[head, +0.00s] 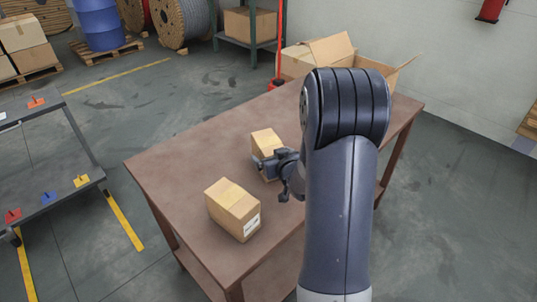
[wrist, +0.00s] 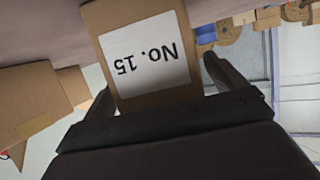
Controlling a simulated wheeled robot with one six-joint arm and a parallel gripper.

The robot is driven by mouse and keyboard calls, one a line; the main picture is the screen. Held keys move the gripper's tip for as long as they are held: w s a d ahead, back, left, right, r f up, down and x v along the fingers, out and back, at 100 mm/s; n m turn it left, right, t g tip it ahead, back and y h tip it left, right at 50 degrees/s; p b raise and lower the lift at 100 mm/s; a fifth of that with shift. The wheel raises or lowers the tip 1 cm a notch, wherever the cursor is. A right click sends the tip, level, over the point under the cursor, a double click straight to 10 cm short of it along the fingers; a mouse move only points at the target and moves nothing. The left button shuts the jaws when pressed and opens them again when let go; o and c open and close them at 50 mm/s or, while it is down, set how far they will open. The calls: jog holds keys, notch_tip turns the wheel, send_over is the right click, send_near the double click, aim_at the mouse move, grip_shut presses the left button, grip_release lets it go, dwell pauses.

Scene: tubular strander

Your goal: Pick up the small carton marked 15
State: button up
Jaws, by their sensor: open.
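The carton marked 15 (wrist: 140,20) fills the upper middle of the wrist view, with its white label reading "No. 15" upside down. In the head view it is the smaller, farther carton (head: 266,140) on the brown table, partly hidden by my gripper. My gripper (head: 270,165) is open at the carton's near side. In the wrist view my gripper's fingers (wrist: 158,85) stand on either side of the carton, with the carton between them. I cannot tell whether either finger touches it.
A second carton (head: 233,208) with a white label stands on the table (head: 170,165), nearer and left of my gripper. A large open box (head: 315,55) is at the table's far end. A grey rack (head: 75,135) stands to the left. The table's left part is clear.

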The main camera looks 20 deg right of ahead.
jog(key=shift+w+f, duration=0.2)
jog(key=shift+w, duration=0.25)
jog(key=shift+c, duration=0.4)
jog(key=c, duration=1.4)
